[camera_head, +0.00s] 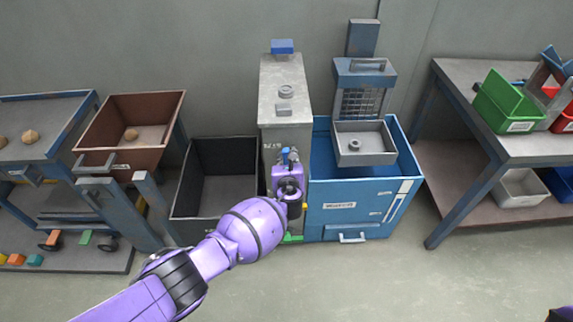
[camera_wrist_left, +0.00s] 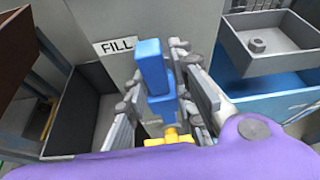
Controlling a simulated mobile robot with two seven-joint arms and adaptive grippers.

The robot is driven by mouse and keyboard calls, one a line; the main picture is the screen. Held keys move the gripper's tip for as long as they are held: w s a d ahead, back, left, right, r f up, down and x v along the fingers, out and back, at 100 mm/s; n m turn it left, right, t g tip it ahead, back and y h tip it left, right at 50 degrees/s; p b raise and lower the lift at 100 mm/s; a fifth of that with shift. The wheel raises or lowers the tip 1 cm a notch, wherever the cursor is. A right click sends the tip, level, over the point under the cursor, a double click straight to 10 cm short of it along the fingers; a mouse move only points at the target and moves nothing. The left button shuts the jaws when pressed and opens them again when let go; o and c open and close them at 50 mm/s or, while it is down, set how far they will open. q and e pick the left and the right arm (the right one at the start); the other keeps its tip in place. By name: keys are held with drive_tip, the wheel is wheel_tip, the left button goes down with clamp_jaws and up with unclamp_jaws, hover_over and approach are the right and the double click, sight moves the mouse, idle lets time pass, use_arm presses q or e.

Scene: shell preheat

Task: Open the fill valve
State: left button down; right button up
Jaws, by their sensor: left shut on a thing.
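The fill valve's blue handle (camera_wrist_left: 152,70) stands up between the fingers of my left gripper (camera_wrist_left: 165,105) in the left wrist view. Its blue top also shows in the head view (camera_head: 287,153), just beyond the gripper. A white FILL label (camera_wrist_left: 117,46) is on the grey cabinet wall to the left of the handle. A yellow part (camera_wrist_left: 170,137) sits below the handle. My left gripper is shut on the handle at the front of the tall grey cabinet (camera_head: 285,100). My wrist hides the lower valve in the head view.
A dark open bin (camera_head: 218,215) stands left of the cabinet and a blue unit (camera_head: 345,215) with a grey tray (camera_head: 363,143) right of it. A brown bin (camera_head: 130,130) is further left. A table (camera_head: 500,147) with a green bin stands at right. The floor in front is clear.

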use_arm(q)
drive_tip(key=shift+a+f+m+y, duration=0.3)
use_arm(e)
drive_tip(key=shift+w+a+r, duration=0.15)
drive_tip(key=shift+w+r, duration=0.15)
use_arm(q)
drive_tip(key=shift+a, duration=0.1)
drive_tip(key=c, duration=1.6)
unclamp_jaws()
drive_tip(key=shift+s, duration=0.1)
use_arm(e)
drive_tip(key=shift+a, duration=0.15)
use_arm(q)
drive_tip(key=shift+d+r, duration=0.2)
drive_tip(key=shift+d, duration=0.1)
use_arm(e)
drive_tip(key=shift+r, duration=0.1)
use_arm(q)
drive_tip(key=v, duration=1.2)
drive_tip(key=shift+a, duration=0.1)
use_arm(e)
drive_tip(key=shift+s, duration=0.1)
